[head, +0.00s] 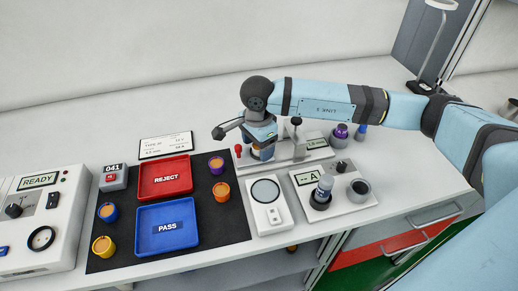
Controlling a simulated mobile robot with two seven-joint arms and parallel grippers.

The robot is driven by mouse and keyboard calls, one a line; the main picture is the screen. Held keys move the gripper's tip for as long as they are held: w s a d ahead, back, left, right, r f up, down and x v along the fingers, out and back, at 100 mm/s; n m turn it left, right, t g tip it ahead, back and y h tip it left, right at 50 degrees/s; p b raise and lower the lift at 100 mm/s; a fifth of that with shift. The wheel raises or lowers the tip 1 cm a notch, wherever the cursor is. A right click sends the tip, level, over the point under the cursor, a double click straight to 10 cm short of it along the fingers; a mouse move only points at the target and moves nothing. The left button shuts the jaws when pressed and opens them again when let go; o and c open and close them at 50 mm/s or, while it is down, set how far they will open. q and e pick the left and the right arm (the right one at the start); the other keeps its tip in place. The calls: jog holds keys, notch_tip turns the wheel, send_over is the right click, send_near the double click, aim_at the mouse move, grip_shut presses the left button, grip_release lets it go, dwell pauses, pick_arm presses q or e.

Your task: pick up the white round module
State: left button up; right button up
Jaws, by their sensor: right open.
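My right gripper (262,147) points down over the left part of a grey clamp fixture (318,153) with a red-knobbed lever. It is open. A small round piece with a pale and orange look (263,154) shows just under and between its fingers; the hand hides most of it, so I cannot tell whether it is the white round module or whether the fingers touch it. No other plainly white round module shows. My left gripper is not in view.
A black mat (222,230) holds a red REJECT tray (187,164), a blue PASS tray (139,240) and several coloured round modules.

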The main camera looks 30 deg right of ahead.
jog(key=c, duration=1.1)
jog(key=shift+r, duration=0.15)
notch_tip(320, 180, up, 20)
jog(key=shift+f+p, duration=0.15)
jog(key=shift+p, duration=0.15)
